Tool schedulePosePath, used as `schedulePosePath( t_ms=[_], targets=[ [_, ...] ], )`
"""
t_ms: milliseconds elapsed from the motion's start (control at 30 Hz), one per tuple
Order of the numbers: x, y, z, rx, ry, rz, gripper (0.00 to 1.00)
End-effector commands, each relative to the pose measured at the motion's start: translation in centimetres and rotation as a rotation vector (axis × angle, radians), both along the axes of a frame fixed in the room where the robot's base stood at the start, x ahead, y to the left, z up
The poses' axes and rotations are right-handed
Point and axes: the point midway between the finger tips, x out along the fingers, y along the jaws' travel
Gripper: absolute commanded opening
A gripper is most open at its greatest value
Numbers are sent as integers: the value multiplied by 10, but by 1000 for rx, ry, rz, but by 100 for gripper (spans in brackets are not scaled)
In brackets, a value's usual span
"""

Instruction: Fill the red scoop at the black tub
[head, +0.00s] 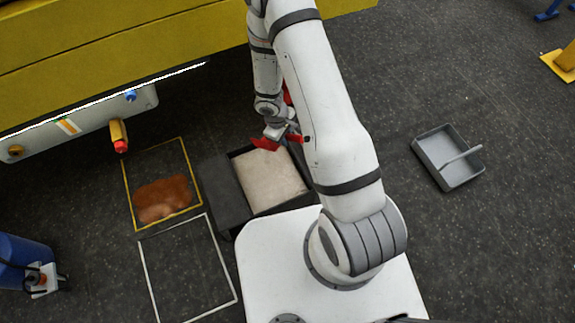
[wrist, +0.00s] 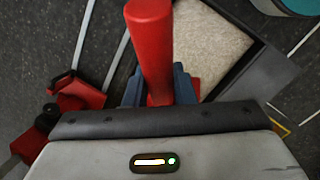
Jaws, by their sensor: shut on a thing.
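The black tub (head: 224,196) sits on the floor left of my base, with pale granular material (head: 272,180) inside. Its dark wall (wrist: 243,75) and the material also show in the wrist view. My gripper (head: 279,131) is over the far end of the tub. In the wrist view my gripper (wrist: 159,88) is shut on the handle of the red scoop (wrist: 149,40). In the head view, part of the red scoop (head: 264,143) shows at the tub's far edge. The scoop's bowl is mostly hidden, so I cannot tell what it holds.
A yellow outline (head: 128,190) holds a reddish-brown patch (head: 163,198). A white outline (head: 188,268) beside it is empty. A yellow beam (head: 130,45) and a grey panel with knobs (head: 75,128) stand beyond. A grey tray (head: 435,150) lies right, with open floor around it.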

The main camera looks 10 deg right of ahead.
Motion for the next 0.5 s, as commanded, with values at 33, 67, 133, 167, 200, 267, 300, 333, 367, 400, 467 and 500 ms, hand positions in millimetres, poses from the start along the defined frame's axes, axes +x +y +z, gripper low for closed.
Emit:
schedulePosePath(
  t_ms=[33, 67, 133, 167, 200, 267, 300, 333, 367, 400, 467, 500],
  targets=[
    [-6, 2, -36, -23, 29, 55, 0],
    [-9, 3, -46, -36, 42, 83, 0],
    [-14, 4, -66, -64, 67, 141, 0],
    [-17, 4, -73, -73, 76, 160, 0],
    [-19, 4, -81, -85, 84, 182, 0],
    [-22, 4, -89, -99, 95, 207, 0],
    [-23, 5, -92, -105, 99, 219, 0],
    [-24, 5, -94, -108, 101, 226, 0],
    [-24, 5, -96, -112, 103, 231, 0],
    [-25, 4, -98, -114, 104, 235, 0],
    [-25, 4, -102, -115, 105, 237, 0],
    [-25, 4, -105, -115, 106, 237, 0]
  ],
)
